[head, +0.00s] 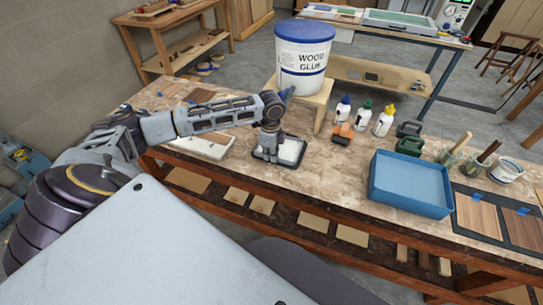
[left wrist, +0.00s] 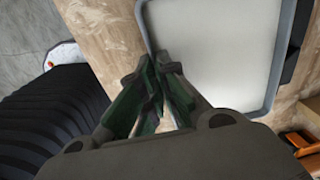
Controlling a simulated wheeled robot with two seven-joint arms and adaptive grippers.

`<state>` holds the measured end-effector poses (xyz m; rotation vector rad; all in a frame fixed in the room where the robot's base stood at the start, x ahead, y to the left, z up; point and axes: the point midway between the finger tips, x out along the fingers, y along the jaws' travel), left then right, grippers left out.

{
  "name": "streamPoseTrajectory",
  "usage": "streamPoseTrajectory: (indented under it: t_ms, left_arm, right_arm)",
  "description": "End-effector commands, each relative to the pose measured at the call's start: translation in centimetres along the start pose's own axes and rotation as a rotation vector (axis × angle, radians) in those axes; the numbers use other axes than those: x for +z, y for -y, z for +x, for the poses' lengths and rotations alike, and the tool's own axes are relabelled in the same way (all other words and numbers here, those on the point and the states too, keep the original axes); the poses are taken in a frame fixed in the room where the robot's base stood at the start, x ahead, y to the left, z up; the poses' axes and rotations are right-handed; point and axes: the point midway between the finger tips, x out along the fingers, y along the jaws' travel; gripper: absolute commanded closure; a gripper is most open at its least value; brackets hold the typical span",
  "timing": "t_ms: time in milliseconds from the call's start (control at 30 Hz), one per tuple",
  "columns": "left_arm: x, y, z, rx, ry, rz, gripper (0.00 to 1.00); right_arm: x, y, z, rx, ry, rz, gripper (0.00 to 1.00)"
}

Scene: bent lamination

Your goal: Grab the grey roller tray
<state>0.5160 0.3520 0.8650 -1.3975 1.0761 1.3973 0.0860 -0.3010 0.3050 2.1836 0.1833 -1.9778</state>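The grey roller tray (head: 291,152) is a shallow tray with a pale inside and a dark rim, at the middle of the workbench in the head view. It fills the upper right of the left wrist view (left wrist: 215,55). My left gripper (head: 267,153) reaches down at the tray's left side and hides part of it. In the left wrist view the fingers of this gripper (left wrist: 157,70) are close together, with the tray's left rim running in between their tips. The tray looks level on or very near the bench top. My right gripper is not in view.
A wood glue bucket (head: 303,62) stands on a small wooden stand behind the tray. Several glue bottles (head: 363,117) and orange-black clamps (head: 343,133) are to its right. A blue bin (head: 411,183) sits farther right. A white-topped board (head: 205,144) lies left of the tray.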

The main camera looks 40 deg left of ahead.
Motion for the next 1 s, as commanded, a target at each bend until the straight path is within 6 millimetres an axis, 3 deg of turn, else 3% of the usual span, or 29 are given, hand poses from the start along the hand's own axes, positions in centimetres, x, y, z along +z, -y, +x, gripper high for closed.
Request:
streamPoseTrajectory:
  t_ms: [267, 800, 1000]
  left_arm:
    - [0.0, -0.1, -2.8, -0.001, 0.001, 0.0, 1.0]
    - [0.3, -7.3, -2.6, 0.0, 0.002, 0.001, 1.0]
    - [0.3, -10.5, -2.6, 0.001, 0.003, 0.002, 1.0]
  right_arm:
    - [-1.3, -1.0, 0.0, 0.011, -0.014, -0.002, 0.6]
    - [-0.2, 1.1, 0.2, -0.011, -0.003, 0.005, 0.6]
    - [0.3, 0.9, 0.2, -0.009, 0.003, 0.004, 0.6]
